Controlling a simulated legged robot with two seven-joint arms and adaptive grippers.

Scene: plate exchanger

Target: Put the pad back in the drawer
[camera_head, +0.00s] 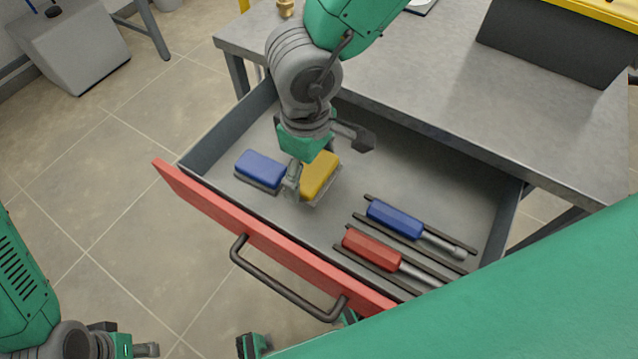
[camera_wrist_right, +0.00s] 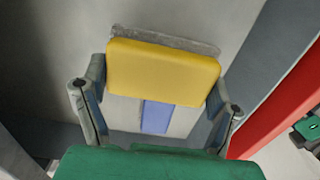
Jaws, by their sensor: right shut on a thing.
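The yellow pad (camera_head: 320,175), with a grey layer under it, is in the open drawer (camera_head: 225,213), near the front left part. My right gripper (camera_head: 312,172) is shut on it from two sides. In the right wrist view the yellow pad (camera_wrist_right: 163,72) sits between the two fingers. I cannot tell whether its underside touches the drawer floor. A blue pad (camera_head: 261,166) lies just left of it; a strip of blue (camera_wrist_right: 156,117) shows beyond the gripper in the wrist view. My left gripper (camera_head: 125,347) is low at the left, outside the drawer, partly cut off.
A blue-handled tool (camera_head: 395,216) and a red-handled tool (camera_head: 372,247) lie between dark rails on the drawer's right. The red drawer front (camera_head: 207,205) has a dark handle (camera_head: 285,290). The grey workbench (camera_head: 455,85) overhangs the back. Bare drawer floor lies between pads and tools.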

